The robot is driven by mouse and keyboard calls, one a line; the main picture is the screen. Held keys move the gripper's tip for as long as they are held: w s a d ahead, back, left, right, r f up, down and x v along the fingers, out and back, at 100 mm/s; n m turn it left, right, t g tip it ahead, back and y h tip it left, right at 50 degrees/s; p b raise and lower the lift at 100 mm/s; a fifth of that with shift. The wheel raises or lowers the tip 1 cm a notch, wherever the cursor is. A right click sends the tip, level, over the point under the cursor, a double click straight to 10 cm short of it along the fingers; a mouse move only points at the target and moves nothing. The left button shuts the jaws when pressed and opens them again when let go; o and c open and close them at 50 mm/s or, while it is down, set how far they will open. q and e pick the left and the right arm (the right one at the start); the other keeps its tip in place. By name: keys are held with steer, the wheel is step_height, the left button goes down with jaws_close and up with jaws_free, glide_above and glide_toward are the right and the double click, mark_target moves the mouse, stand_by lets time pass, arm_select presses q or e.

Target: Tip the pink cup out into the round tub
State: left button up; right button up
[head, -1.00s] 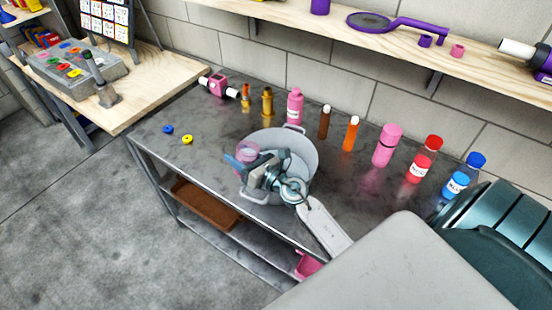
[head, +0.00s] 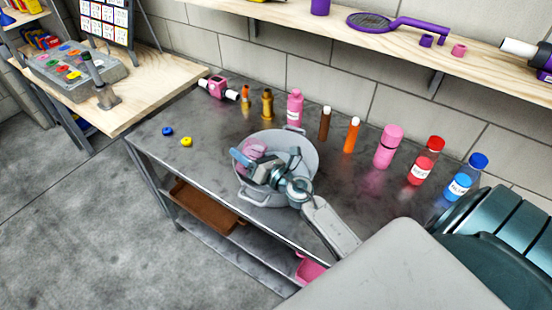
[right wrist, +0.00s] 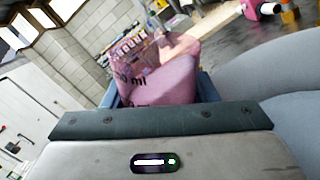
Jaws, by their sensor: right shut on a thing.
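The pink cup (head: 250,149) is see-through and tilted over the left part of the round tub (head: 307,155), a grey pot with side handles on the metal table. My right gripper (head: 257,160) is shut on the cup. In the right wrist view the cup (right wrist: 160,75) sits between the two fingers, with dark "ml" marks on its side and its rim up in the picture. I cannot tell whether anything is left in the cup. The tub's inside is partly hidden by my right arm. My left gripper is not in view.
Behind the tub stand a pink bottle (head: 295,108), brown (head: 325,123) and orange (head: 351,136) tubes, and more bottles to the right. The table's left part is mostly clear.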

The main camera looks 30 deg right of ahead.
steer(key=shift+d+f+m+b, duration=0.15)
steer(key=shift+d+m+b, duration=0.15)
steer(key=shift+m+b, duration=0.1)
steer(key=shift+d+r+m+t, duration=0.15)
steer(key=shift+r+m+t, duration=0.25)
steer(key=shift+m, duration=0.6)
steer(key=shift+f+m+b, duration=0.3)
steer(key=shift+m+b, duration=0.05)
steer(key=shift+m, duration=0.55)
stand_by(0.6)
steer(key=shift+w+d+r+m+t+h+p, duration=0.15)
steer(key=shift+r+m+h+p, duration=0.25)
steer(key=shift+m, duration=0.6)
steer(key=shift+s+a+r+m+t+h+p, duration=0.15)
steer(key=shift+r+m+h, duration=0.25)
steer(key=shift+m, duration=0.6)
stand_by(1.1)
steer(key=shift+w+d+f+m+b, duration=0.1)
steer(key=shift+d+f+m+b, duration=0.15)
steer(key=shift+d+m, duration=0.3)
steer(key=shift+w+d+f+m+b, duration=0.1)
steer(key=shift+d+m+b, duration=0.2)
steer(key=shift+d+m, duration=0.2)
stand_by(0.6)
steer(key=shift+r+m, duration=0.1)
steer(key=shift+m, duration=0.15)
